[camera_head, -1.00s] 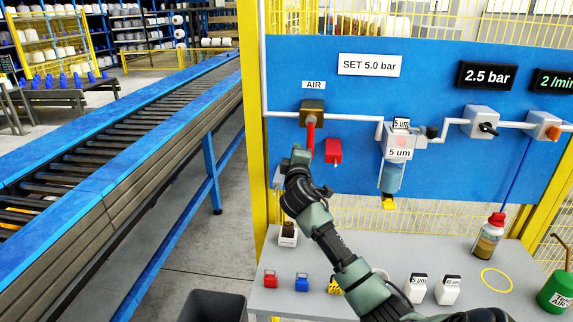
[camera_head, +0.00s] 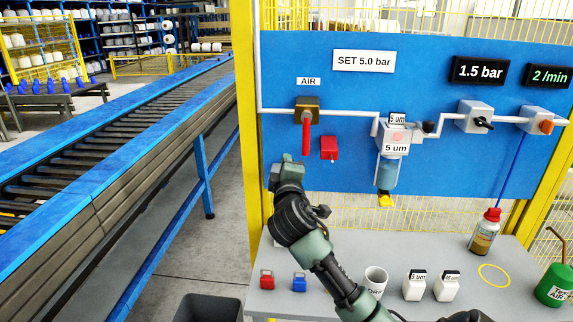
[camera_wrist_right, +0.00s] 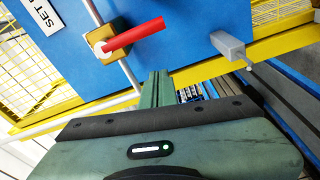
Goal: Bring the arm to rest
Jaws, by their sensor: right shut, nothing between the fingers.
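My right arm reaches up from the lower right in the head view. Its gripper (camera_head: 287,163) is shut and empty, in front of the lower left of the blue panel (camera_head: 440,165). It is below and left of the red lever (camera_head: 306,137), which hangs down from the brass AIR valve (camera_head: 307,108). In the right wrist view, the shut green fingers (camera_wrist_right: 158,92) point towards the panel, with clear space between them and the red lever (camera_wrist_right: 134,36). My left gripper is not in view.
A grey bench (camera_head: 445,310) below the panel holds a red padlock (camera_head: 266,279), a blue padlock (camera_head: 299,282), a white cup (camera_head: 376,279), white containers (camera_head: 414,285), a red-capped bottle (camera_head: 485,232) and a green can (camera_head: 556,289). A roller conveyor (camera_head: 110,170) runs along the left.

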